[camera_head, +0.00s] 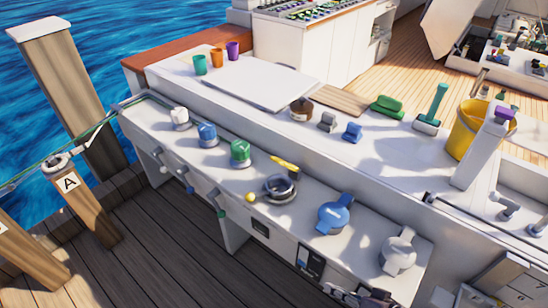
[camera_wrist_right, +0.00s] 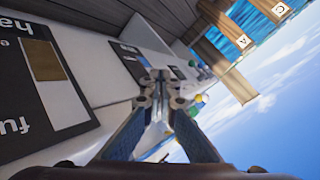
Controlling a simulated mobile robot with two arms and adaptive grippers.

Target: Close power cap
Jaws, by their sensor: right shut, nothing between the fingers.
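A row of round caps runs along the white ledge in the head view. The yellow cap (camera_head: 285,163) stands open, its lid tilted up beside a dark ring-shaped socket (camera_head: 281,188); a small yellow ball (camera_head: 250,197) sits to its left. The white cap (camera_head: 180,115), blue cap (camera_head: 207,132), green cap (camera_head: 240,150), larger blue cap (camera_head: 334,215) and grey cap (camera_head: 399,252) look shut. No label shows which is the power cap. My right gripper (camera_head: 358,297) is low at the bottom edge, below the ledge; in the wrist view its fingers (camera_wrist_right: 161,76) are shut and empty. My left gripper is not in view.
Several lever handles (camera_head: 216,198) stick out from the ledge's front face. Dark label plates (camera_wrist_right: 48,75) are close to the right wrist camera. The wooden dock (camera_head: 130,255) is clear.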

